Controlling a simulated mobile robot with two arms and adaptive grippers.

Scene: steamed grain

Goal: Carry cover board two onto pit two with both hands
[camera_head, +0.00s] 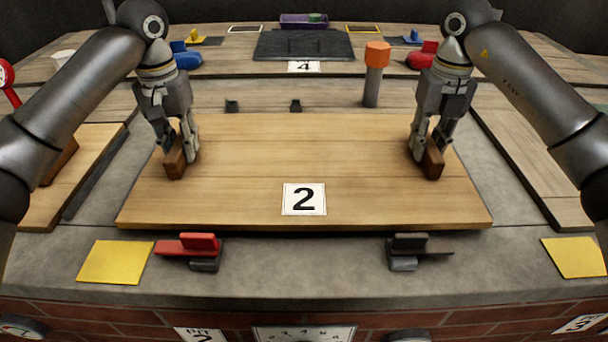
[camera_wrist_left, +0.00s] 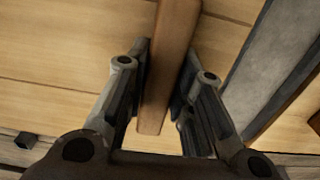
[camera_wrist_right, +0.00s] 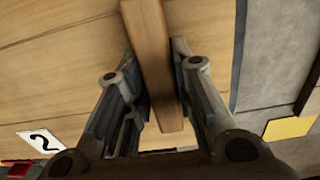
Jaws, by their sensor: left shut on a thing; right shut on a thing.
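Cover board two (camera_head: 250,160) is a wide light-wood board with a white label "2" (camera_head: 304,199) near its front edge. It lies across the middle of the grey counter and hides what is under it; I cannot tell whether it rests or hangs just above. My left gripper (camera_head: 178,155) is shut on the board's left brown handle (camera_head: 174,165), also in the left wrist view (camera_wrist_left: 168,60). My right gripper (camera_head: 430,155) is shut on the right brown handle (camera_head: 433,166), also in the right wrist view (camera_wrist_right: 152,60). Pit two is not seen apart from the board.
A red clamp (camera_head: 190,245) and a dark clamp (camera_head: 408,250) sit at the front edge. Yellow pads (camera_head: 115,262) (camera_head: 573,257) lie at both front corners. An orange-topped post (camera_head: 374,75) stands behind the board. Other boards lie left (camera_head: 85,165) and right (camera_head: 530,155).

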